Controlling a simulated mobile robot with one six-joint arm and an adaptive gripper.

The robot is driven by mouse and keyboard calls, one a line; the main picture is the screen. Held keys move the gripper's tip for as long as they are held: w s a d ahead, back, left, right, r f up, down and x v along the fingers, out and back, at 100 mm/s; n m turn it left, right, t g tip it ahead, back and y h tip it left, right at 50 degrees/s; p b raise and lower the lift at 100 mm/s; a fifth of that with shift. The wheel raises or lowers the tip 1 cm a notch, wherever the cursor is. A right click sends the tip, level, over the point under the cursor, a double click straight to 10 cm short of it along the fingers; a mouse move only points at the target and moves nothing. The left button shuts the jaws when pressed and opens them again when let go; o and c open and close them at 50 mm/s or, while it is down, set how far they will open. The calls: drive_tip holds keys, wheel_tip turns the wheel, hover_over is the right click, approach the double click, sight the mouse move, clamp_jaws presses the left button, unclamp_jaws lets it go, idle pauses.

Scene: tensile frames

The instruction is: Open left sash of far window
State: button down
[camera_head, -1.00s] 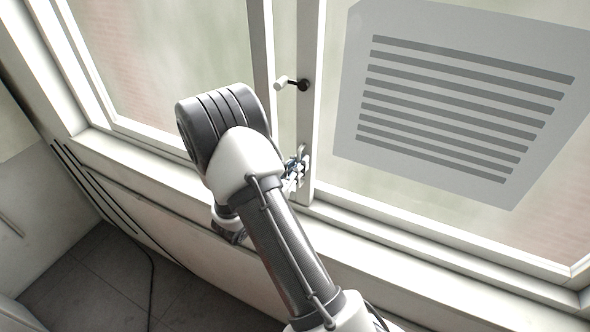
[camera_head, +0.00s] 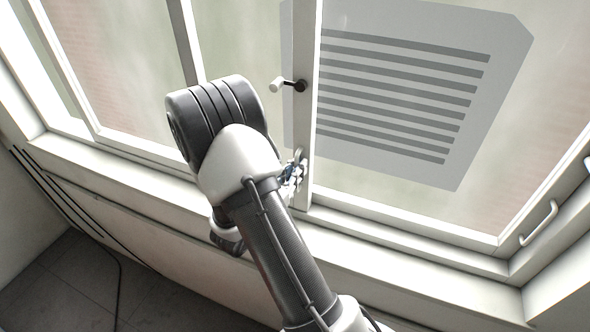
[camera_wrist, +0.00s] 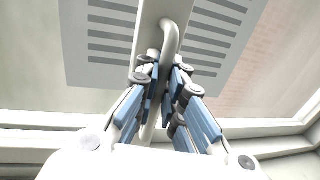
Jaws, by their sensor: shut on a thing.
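The window sash's white upright stile (camera_head: 303,120) stands in the middle of the head view, with glass to its right. A curved white bar handle (camera_wrist: 170,38) is on this stile. My gripper (camera_wrist: 162,70) is shut on the handle, its blue-grey fingers on both sides of the bar in the wrist view. In the head view my gripper (camera_head: 291,175) is partly hidden behind my arm at the stile's lower part. A dark latch with a pale knob (camera_head: 288,85) is higher on the stile. A wide gap lies between the stile and a white post (camera_head: 190,40) to its left.
Another white bar handle (camera_head: 540,222) is on the frame at the right. A grey striped panel (camera_head: 400,165) shows behind the glass. The sill (camera_head: 390,250) runs below the windows. Dark cables lie along the wall and floor at lower left.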

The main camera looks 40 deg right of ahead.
drive_tip(key=c, duration=2)
unclamp_jaws()
drive_tip(key=shift+o, duration=0.2)
drive_tip(key=s+a, duration=0.2)
drive_tip(key=a, duration=1)
drive_tip(key=shift+s, duration=0.2)
drive_tip(key=shift+d, duration=0.1)
